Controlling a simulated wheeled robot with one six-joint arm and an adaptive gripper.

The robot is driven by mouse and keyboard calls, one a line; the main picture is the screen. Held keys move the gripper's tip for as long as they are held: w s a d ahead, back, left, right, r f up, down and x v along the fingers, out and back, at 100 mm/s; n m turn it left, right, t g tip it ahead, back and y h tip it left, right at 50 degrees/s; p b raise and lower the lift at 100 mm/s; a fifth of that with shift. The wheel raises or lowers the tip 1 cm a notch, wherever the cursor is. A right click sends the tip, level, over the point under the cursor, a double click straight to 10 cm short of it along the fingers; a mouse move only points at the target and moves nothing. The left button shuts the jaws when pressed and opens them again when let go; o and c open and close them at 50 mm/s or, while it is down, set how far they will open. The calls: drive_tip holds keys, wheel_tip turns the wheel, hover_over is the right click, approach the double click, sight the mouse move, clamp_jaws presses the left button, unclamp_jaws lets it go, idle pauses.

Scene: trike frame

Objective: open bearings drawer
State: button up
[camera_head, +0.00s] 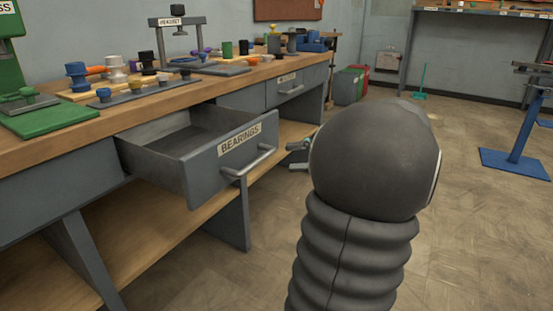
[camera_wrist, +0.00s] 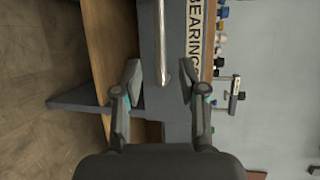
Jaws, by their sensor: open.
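The grey drawer labelled BEARINGS (camera_head: 213,157) stands pulled out from the workbench, and its inside looks empty. Its metal bar handle (camera_head: 250,165) runs along the front below the label. In the wrist view the drawer front (camera_wrist: 177,70) is turned on its side, and the handle (camera_wrist: 160,45) lies ahead, between the lines of my fingers. My gripper (camera_head: 297,156) is open, just right of the handle and apart from it in the head view. In the wrist view my gripper (camera_wrist: 160,82) has both fingers spread with nothing held between them. My own arm hides part of the gripper.
The wooden bench top (camera_head: 150,110) carries several fixtures and small parts. A second, closed drawer (camera_head: 290,85) is farther along the bench. A lower shelf (camera_head: 120,230) runs beneath. A blue stand (camera_head: 515,160) is at the far right. The floor (camera_head: 480,240) right of my arm is clear.

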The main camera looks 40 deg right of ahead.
drive_tip(key=shift+v, duration=1.5)
drive_tip(key=shift+w, duration=0.1)
